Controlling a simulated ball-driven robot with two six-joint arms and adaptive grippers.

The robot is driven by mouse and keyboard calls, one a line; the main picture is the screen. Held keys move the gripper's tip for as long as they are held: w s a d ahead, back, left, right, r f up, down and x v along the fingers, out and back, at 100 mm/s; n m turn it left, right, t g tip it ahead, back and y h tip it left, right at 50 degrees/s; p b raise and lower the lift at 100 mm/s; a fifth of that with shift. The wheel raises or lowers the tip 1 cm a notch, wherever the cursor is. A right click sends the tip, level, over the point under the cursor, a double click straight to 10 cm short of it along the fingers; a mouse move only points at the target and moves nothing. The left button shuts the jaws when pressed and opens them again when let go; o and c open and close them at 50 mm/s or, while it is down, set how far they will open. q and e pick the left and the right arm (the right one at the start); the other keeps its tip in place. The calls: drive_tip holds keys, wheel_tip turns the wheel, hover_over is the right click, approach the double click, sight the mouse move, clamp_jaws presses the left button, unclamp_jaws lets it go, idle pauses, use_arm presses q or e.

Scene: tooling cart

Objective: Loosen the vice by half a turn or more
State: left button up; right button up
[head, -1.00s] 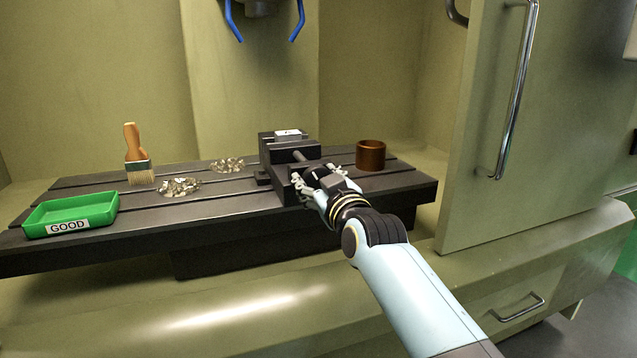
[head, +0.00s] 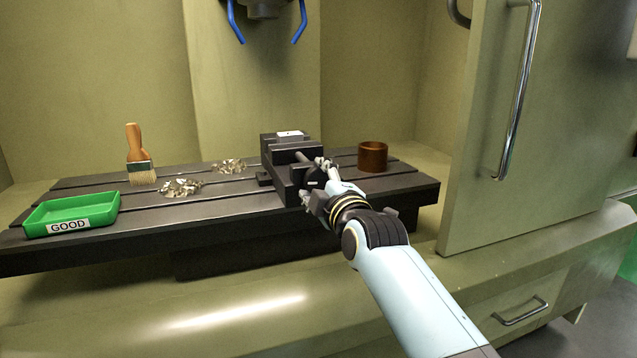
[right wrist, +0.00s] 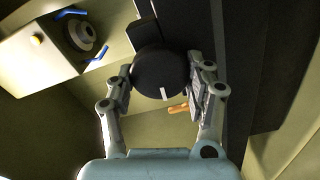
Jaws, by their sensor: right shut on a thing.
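The dark vice (head: 282,158) stands on the slotted table, with a small pale-topped piece (head: 289,134) at its top. Its round black knob with a white mark faces my right arm; the knob (right wrist: 160,72) fills the space between the fingers in the right wrist view. My right gripper (head: 315,181) is shut on this knob, one finger on each side. In the head view the gripper hides much of the knob. My left gripper is not in view.
A brown cylinder (head: 372,157) stands close right of the vice. Metal chips (head: 182,188), a brush (head: 141,160) and a green tray (head: 72,212) marked GOOD are to the left on the table (head: 225,210). A cabinet door (head: 560,120) with a handle stands at right.

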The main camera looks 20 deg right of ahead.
drive_tip(key=n, duration=0.4)
drive_tip(key=shift+f+n, duration=0.3)
drive_tip(key=shift+f, duration=0.05)
drive_tip(key=n, duration=0.3)
drive_tip(key=shift+n+b, duration=0.35)
drive_tip(key=shift+n, duration=0.05)
drive_tip(key=n, duration=0.4)
drive_tip(key=shift+f, duration=0.15)
drive_tip(key=n, duration=0.4)
drive_tip(key=shift+d+b, duration=0.1)
drive_tip(key=shift+b, duration=0.25)
drive_tip(key=shift+p, duration=0.35)
drive_tip(key=r+n+p, duration=0.1)
drive_tip(key=n+p, duration=0.1)
drive_tip(key=p, duration=0.4)
drive_tip(key=shift+d+r, duration=0.1)
drive_tip(key=shift+f+n, duration=0.25)
drive_tip(key=shift+n, duration=0.05)
drive_tip(key=shift+f+n, duration=0.25)
drive_tip(key=shift+n, duration=0.15)
